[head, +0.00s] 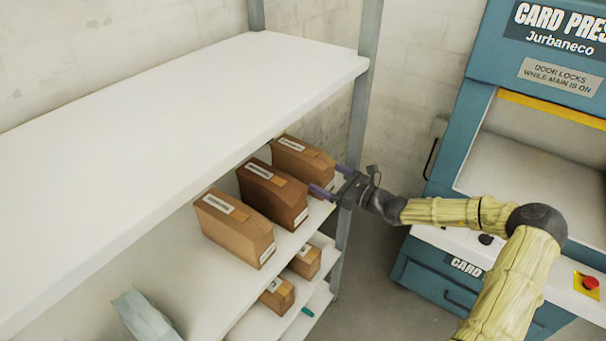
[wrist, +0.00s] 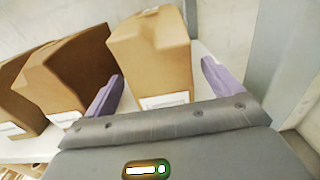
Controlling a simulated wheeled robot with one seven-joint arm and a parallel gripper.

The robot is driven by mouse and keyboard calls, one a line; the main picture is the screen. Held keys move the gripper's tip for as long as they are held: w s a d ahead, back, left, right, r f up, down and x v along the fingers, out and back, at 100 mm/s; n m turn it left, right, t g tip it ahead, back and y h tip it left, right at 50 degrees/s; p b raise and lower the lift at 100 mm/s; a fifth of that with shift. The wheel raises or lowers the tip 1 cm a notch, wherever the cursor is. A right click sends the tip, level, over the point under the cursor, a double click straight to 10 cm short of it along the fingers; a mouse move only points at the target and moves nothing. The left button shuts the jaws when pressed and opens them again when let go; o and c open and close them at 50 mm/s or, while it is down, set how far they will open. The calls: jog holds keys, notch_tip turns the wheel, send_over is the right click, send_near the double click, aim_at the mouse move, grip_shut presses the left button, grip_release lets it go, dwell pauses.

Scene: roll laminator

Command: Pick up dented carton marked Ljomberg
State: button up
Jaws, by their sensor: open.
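Three brown cartons with white labels stand in a row on a shelf: a near one (head: 232,232), a darker middle one (head: 268,203) and a far one (head: 298,162). The label print is too small to read, so I cannot tell which is marked Ljomberg. In the wrist view the far carton (wrist: 150,55) stands upright between the purple fingers of my gripper (wrist: 162,72), with a gap on the right. The middle carton (wrist: 66,72) is just left of the left finger; its top looks sloped. My gripper (head: 327,181) is open at the shelf's right end, holding nothing.
A white upper shelf (head: 170,120) overhangs the cartons. A grey rack post (head: 359,115) rises close behind my gripper. Smaller cartons (head: 306,262) sit on a lower shelf. A teal card press (head: 460,120) stands to the right, with floor between.

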aim_at(315, 182)
jog(key=x, duration=0.5)
jog(key=shift+d+f, duration=0.1)
jog(key=shift+c, duration=0.2)
jog(key=c, duration=1)
